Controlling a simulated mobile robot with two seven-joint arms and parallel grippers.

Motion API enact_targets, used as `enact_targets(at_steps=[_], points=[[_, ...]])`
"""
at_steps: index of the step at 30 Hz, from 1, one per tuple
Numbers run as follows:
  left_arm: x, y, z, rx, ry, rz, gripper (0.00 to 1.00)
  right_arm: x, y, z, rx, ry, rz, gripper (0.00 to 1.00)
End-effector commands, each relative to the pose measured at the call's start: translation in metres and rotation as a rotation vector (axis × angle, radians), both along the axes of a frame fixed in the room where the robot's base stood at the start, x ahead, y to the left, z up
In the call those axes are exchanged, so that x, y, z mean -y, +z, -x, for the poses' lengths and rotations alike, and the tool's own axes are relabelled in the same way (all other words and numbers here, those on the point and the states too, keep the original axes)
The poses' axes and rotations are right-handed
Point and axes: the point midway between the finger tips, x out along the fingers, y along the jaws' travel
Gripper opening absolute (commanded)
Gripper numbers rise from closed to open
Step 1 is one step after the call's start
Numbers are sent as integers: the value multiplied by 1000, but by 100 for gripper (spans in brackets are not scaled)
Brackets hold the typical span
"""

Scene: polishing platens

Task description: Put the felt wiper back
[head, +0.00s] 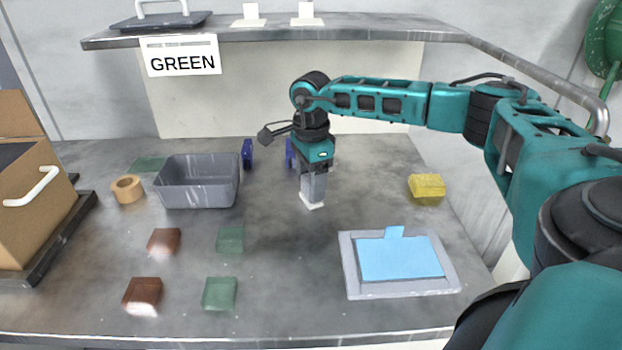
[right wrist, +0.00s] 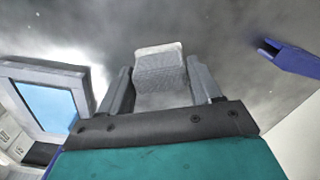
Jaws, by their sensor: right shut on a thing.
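My right gripper (head: 313,188) is shut on the felt wiper (head: 312,204), a small block with a pale foot, which points down at the bench top. In the right wrist view the felt wiper (right wrist: 160,68) shows as a grey block with a light edge between the fingers of my right gripper (right wrist: 160,88). I cannot tell whether its foot touches the bench. Two blue upright pieces, one on the left (head: 247,154) and one partly hidden on the right (head: 289,154), stand behind the gripper. A blue piece (right wrist: 290,57) shows in the right wrist view. My left gripper is out of view.
A grey bin (head: 198,204), a tape roll (head: 127,189), and red and green squares lie to the left. A yellow sponge (head: 427,188) and a grey tray (head: 350,275) with a blue sheet (head: 400,260) lie to the right. A shelf (head: 400,33) with a GREEN sign (head: 181,62) overhangs the back.

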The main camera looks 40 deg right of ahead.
Motion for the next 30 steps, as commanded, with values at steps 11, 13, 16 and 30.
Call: enact_targets(at_steps=[11,13,16,30], points=[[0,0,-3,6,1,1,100,0,-2,0,0,0,0,86],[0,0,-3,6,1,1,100,0,-2,0,0,0,0,89],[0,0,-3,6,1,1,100,0,-2,0,0,0,0,89],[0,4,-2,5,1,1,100,0,57,-1,5,0,0,89]])
